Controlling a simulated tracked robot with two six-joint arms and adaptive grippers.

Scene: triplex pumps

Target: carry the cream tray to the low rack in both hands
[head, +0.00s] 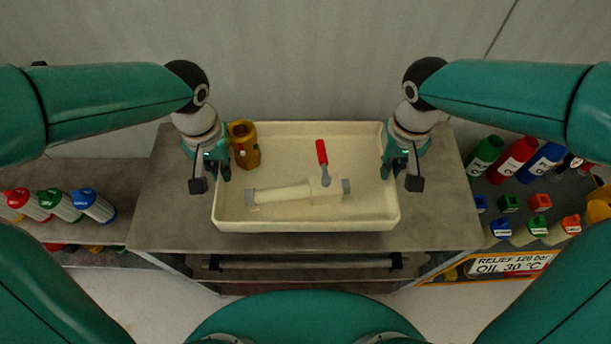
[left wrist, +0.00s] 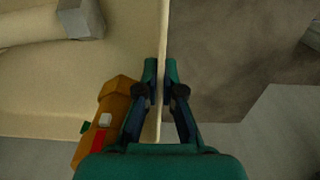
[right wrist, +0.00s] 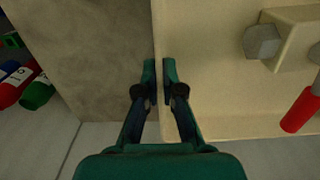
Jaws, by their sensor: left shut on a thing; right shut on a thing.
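The cream tray (head: 300,225) is over the grey top of a rack in the head view; whether it touches the top I cannot tell. My left gripper (head: 210,172) is shut on the tray's left wall, which also shows between its fingers in the left wrist view (left wrist: 161,80). My right gripper (head: 400,172) is shut on the right wall, seen edge-on in the right wrist view (right wrist: 159,85). In the tray lie a brass fitting (head: 244,145) at the back left and a cream valve body (head: 285,194) with a red-handled lever (head: 322,153).
The grey rack top (head: 445,215) has bare room on both sides of the tray. A shelf at the left holds several coloured bottles (head: 60,205). At the right stand more bottles (head: 515,160), small coloured blocks (head: 540,202) and a sign (head: 505,266). A wall closes off the back.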

